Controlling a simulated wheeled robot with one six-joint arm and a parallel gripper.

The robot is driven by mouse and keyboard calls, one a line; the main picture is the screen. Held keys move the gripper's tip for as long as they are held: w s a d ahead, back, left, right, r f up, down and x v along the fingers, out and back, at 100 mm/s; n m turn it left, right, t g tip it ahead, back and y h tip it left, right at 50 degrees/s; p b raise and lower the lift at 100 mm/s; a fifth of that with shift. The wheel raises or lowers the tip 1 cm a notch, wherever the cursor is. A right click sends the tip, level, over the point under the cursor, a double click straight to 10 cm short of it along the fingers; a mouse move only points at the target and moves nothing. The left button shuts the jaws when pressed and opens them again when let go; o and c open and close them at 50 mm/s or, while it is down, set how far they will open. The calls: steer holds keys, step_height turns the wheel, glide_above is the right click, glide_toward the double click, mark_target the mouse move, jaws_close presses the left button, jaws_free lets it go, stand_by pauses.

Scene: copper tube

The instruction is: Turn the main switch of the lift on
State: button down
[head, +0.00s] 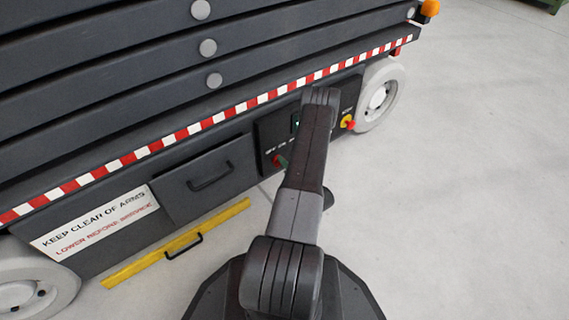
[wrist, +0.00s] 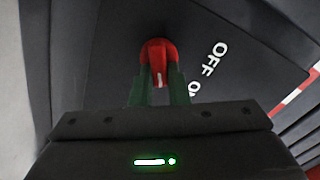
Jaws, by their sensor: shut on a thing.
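The red main switch knob (wrist: 158,49) is on the dark panel (wrist: 110,60) of the lift, at the upper middle of the wrist view. A short white mark shows on its near part. My gripper (wrist: 160,72) is shut on the knob, one green finger on each side. White "OFF" lettering (wrist: 214,58) is right of the knob, with part of another word, cut off by my gripper body, below it.
A red and yellow stop button (head: 348,122) is right of my arm on the panel. A drawer with a black handle (head: 210,178) is left of it. A yellow bar with a handle (head: 176,243) lies along the lift's lower front. Floor (head: 470,200) at right is clear.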

steer(key=c, duration=1.4)
jaws_free()
steer(key=shift+s+d, duration=0.1)
steer(key=p+v, duration=0.4)
steer(key=v, duration=0.9)
steer(key=shift+s+d, duration=0.2)
steer(key=shift+s, duration=0.1)
steer(key=b+x, duration=0.4)
steer(key=x, duration=1)
steer(key=shift+s+d, duration=0.1)
